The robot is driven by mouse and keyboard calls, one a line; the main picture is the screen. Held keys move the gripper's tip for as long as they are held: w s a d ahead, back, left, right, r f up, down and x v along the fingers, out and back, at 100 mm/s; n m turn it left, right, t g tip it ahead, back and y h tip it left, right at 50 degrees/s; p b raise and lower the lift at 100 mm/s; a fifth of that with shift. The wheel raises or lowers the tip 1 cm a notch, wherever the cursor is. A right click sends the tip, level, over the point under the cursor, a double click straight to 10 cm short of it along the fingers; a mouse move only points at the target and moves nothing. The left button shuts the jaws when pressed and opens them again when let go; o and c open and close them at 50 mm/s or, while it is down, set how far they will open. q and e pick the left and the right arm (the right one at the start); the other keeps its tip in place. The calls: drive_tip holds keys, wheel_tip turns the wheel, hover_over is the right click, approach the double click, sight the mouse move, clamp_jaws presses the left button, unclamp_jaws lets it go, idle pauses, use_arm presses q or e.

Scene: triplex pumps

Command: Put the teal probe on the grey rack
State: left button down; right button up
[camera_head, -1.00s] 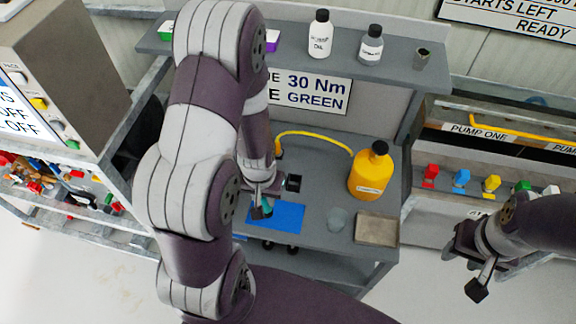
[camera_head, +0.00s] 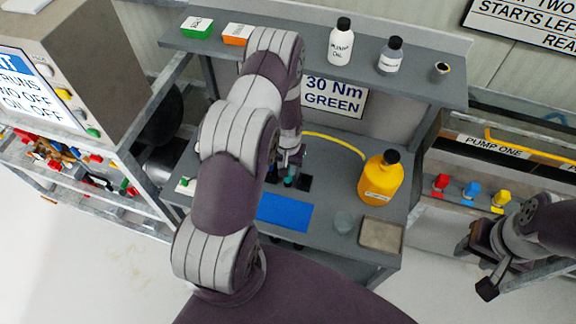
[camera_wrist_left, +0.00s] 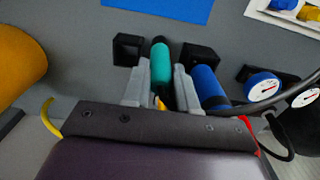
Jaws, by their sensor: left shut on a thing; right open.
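The teal probe (camera_wrist_left: 160,66) is between the grey fingers of my left gripper (camera_wrist_left: 161,82) in the left wrist view. In the head view, my left gripper (camera_head: 290,172) is low over the bench, just behind the blue mat, with a bit of the teal probe (camera_head: 288,182) showing below it. A blue cylinder (camera_wrist_left: 207,84) is close beside the right finger in the wrist view. The grey rack cannot be clearly made out; the arm and gripper hide part of that area. My right gripper (camera_head: 479,266) is open and empty at the right.
The blue mat (camera_head: 285,212) lies in front of the left gripper. A gauge (camera_wrist_left: 263,86) with hoses is near the blue cylinder. A shelf (camera_head: 300,62) overhangs the back.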

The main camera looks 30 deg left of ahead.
use_arm(q)
drive_tip(key=shift+w+f, duration=0.15)
drive_tip(key=shift+f, duration=0.8)
drive_tip(key=c, duration=1.3)
unclamp_jaws()
drive_tip(key=shift+s, duration=0.2)
drive_tip(key=o, duration=0.4)
drive_tip(key=shift+w, duration=0.1)
